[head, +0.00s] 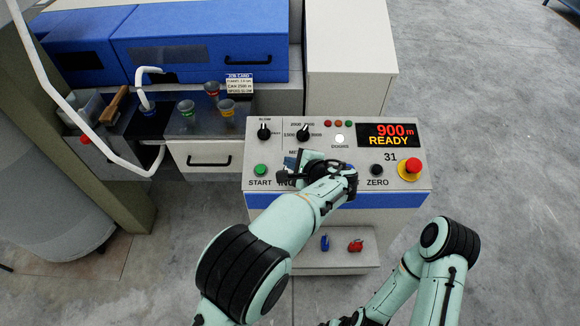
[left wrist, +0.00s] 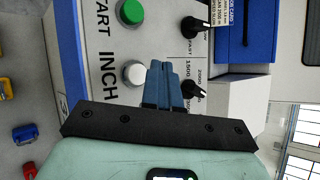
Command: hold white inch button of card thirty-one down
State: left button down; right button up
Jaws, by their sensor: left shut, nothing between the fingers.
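The control panel of card 31 (head: 345,176) faces me, with a display reading 900 m READY. My left gripper (head: 291,163) is over the panel's lower left part, its fingers shut with nothing between them. In the left wrist view the white inch button (left wrist: 134,73) shows beside the word INCH. The shut blue-grey fingers (left wrist: 162,68) are just to the right of it there, not over its face; I cannot tell how high above the panel they are. In the head view my gripper hides the white button. My right arm enters at the lower right; its fingers are not shown.
The green start button (head: 261,170), black zero button (head: 376,170) and red emergency stop (head: 411,168) are on the same panel. Black selector knobs (head: 303,132) sit above the gripper. Red and blue small items lie on a ledge (head: 305,257) below. Open floor lies to the right.

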pick_arm(q)
jog(key=r, duration=0.1)
jog(key=r+p, duration=0.1)
jog(key=r, duration=0.1)
jog(key=shift+s, duration=0.4)
